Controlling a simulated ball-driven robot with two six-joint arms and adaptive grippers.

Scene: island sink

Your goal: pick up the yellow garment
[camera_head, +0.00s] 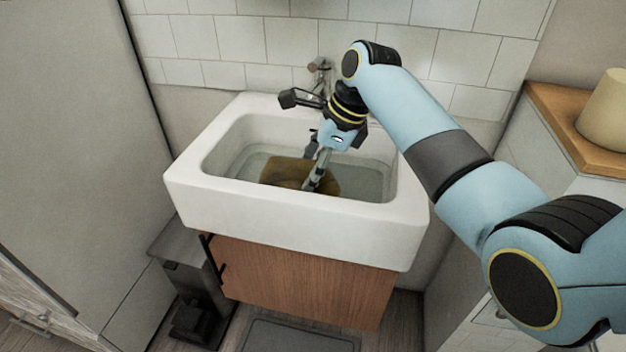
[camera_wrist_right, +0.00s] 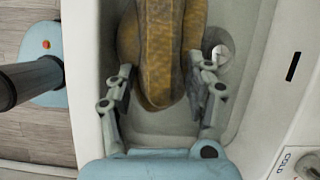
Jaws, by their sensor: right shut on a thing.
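The yellow garment (camera_head: 300,174) is a mustard-brown cloth lying low in the white sink (camera_head: 295,229). In the right wrist view the garment (camera_wrist_right: 160,50) hangs as a folded, textured piece between the fingers. My right gripper (camera_head: 318,178) reaches down into the basin at the garment. In the wrist view the right gripper (camera_wrist_right: 163,90) has a finger on each side of the cloth and is shut on it. The front wall of the sink hides the lowest part of the garment in the head view. My left gripper is not in view.
A faucet (camera_head: 319,75) stands at the back of the sink by the tiled wall. A drain (camera_wrist_right: 219,55) shows beside the garment. A wooden counter (camera_head: 566,120) with a beige container (camera_head: 606,112) is at the right. A grey bin (camera_head: 188,283) stands below left.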

